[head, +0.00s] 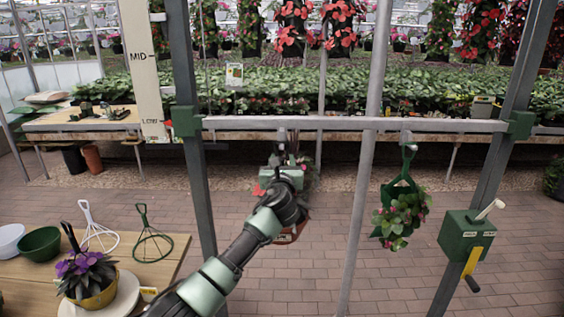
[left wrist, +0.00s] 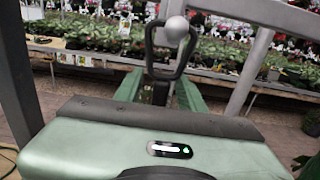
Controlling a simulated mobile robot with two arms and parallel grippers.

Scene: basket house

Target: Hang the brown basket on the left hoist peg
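The brown basket (head: 287,236) hangs below the left end of the hoist bar, mostly hidden behind my left arm. Red flowers (head: 258,190) show beside it. The left hoist peg (head: 283,135) is at the bar; its grey ball end (left wrist: 176,28) shows in the left wrist view. The dark hanger loop (left wrist: 149,45) stands upright there, with the ball in front of its top edge. My left gripper (head: 287,165) is at the hanger just below the peg. In the left wrist view its fingers (left wrist: 158,90) appear closed around the hanger's stem. My right gripper is not in view.
A basket with a green hanger (head: 398,186) hangs on the right peg. A green crank box (head: 467,238) is on the right post. A wooden table (head: 150,272) at lower left holds a potted purple plant (head: 88,272), bowls and wire hangers. A grey pole (head: 366,180) stands right of my gripper.

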